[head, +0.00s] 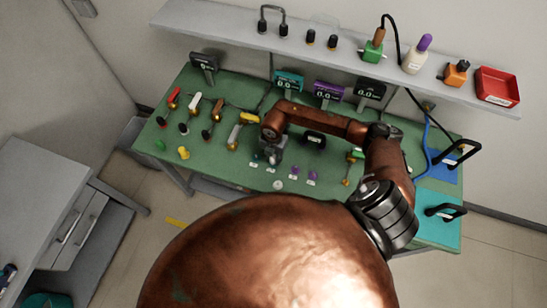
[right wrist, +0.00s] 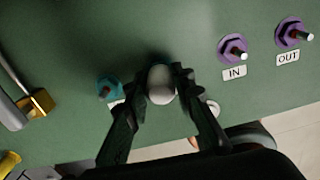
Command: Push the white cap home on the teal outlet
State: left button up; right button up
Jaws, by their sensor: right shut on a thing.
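My right gripper (head: 270,160) is over the green panel among the small fittings. In the right wrist view, its two dark fingers (right wrist: 159,84) are shut on the white cap (right wrist: 161,84), which shows as a rounded pale end between them. A teal fitting (right wrist: 108,87) with a reddish stem stands bare just left of the fingers. My left gripper is not in view.
Two purple fittings (right wrist: 234,48) (right wrist: 291,33) labelled IN and OUT stand to the right. A brass padlock-like valve (right wrist: 38,102) is at left. Several coloured handles (head: 195,103) line the left side of the green bench (head: 225,147). A shelf (head: 330,40) runs behind.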

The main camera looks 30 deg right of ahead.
aim_at(274, 156)
jog(key=shift+f, duration=0.3)
jog(key=o, duration=1.1)
jog(key=shift+r, duration=0.1)
notch_tip(274, 156, up, 12)
jog(key=shift+f, duration=0.1)
